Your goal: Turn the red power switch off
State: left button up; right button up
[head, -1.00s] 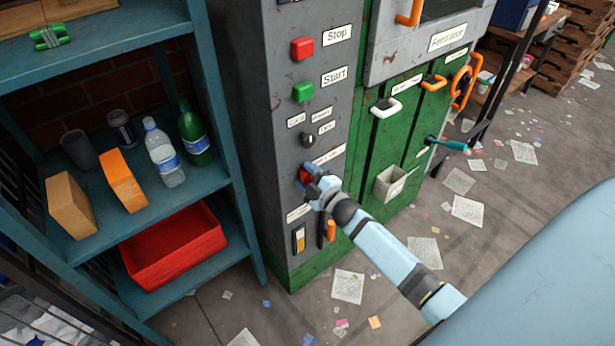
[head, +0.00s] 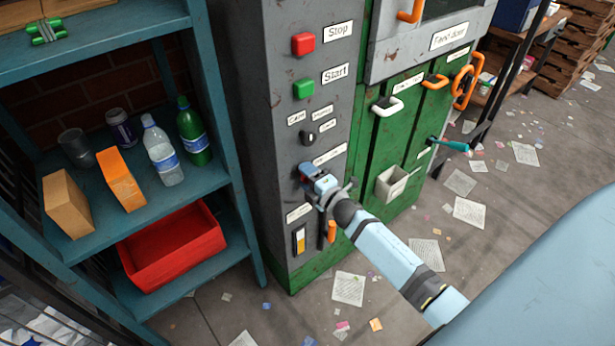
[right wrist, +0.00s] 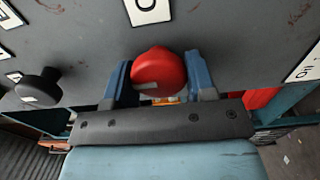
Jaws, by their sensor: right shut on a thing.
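The red power switch (right wrist: 158,72) is a round red knob on the grey control panel (head: 283,135). In the right wrist view it sits between the two blue fingers of my right gripper (right wrist: 158,82), which is shut on it. A small pale mark shows on the knob's face. In the head view my right gripper (head: 312,180) is at the lower part of the panel and hides most of the switch. My left gripper is not in view.
Above are a red Stop button (head: 303,44), a green Start button (head: 303,89) and a black selector knob (head: 308,138). A teal shelf (head: 237,215) with bottles, boxes and a red bin (head: 172,246) stands left. Green doors with handles are right.

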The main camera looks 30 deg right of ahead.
dwell(0.3)
jog(key=o, duration=0.9)
jog(key=shift+s, duration=0.1)
jog(key=shift+s, duration=0.2)
jog(key=s+d, duration=0.1)
jog(key=s, duration=1.2)
jog(key=shift+s, duration=0.15)
